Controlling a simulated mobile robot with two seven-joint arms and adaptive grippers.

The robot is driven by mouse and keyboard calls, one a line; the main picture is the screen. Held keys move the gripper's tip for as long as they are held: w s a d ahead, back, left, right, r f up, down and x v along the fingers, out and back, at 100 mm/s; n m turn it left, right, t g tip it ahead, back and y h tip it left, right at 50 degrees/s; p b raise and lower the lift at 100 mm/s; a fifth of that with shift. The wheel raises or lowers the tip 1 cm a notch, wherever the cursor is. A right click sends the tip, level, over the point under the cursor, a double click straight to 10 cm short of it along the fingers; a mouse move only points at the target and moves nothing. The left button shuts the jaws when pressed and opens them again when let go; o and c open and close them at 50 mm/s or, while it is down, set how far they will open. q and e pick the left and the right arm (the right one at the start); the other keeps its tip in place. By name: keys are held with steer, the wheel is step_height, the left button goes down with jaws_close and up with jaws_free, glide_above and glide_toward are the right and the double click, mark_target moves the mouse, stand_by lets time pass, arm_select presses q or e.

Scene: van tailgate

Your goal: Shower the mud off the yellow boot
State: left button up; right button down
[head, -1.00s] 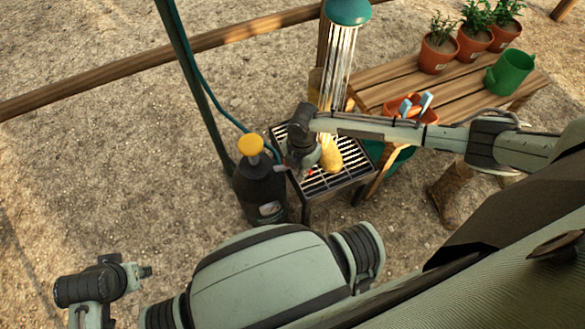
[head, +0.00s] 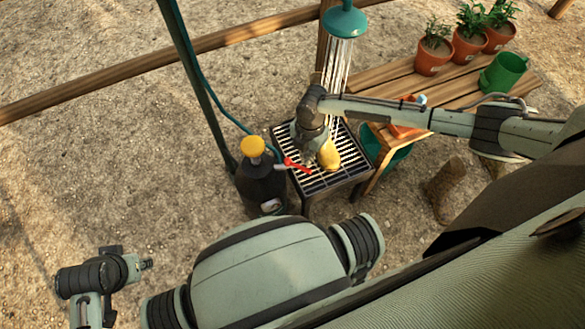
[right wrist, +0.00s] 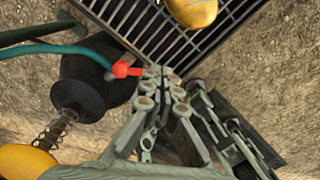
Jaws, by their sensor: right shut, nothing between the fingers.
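The yellow boot (head: 328,155) stands on the slatted grate (head: 345,180). Its upper part is hidden behind my right arm, and any mud on it is too small to make out. The teal shower head (head: 344,22) is above, with water streaming down. The red lever (head: 297,165) is on the grate's left edge; it also shows in the right wrist view (right wrist: 125,70). My right gripper (head: 307,160) is shut and empty; in the right wrist view its fingertips (right wrist: 158,73) are close beside the lever. My left gripper (head: 146,264) is small at lower left, its jaws unclear.
A black sprayer tank (head: 262,185) with a yellow knob stands left of the grate. A wooden bench (head: 400,85) holds potted plants and a green watering can (head: 503,73). Brown boots (head: 445,190) stand on the ground at right. Open gravel lies at left.

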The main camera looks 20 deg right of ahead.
mark_target(328, 159)
steer(key=shift+w+d, duration=0.3)
steer(key=shift+d, duration=0.25)
steer(key=shift+w+d, duration=0.25)
steer(key=shift+d, duration=0.25)
steer(key=shift+f, duration=0.1)
step_height(328, 159, down, 4)
steer(key=b, duration=0.3)
steer(key=shift+f, duration=0.25)
stand_by(0.3)
steer(key=shift+a, duration=0.1)
stand_by(0.9)
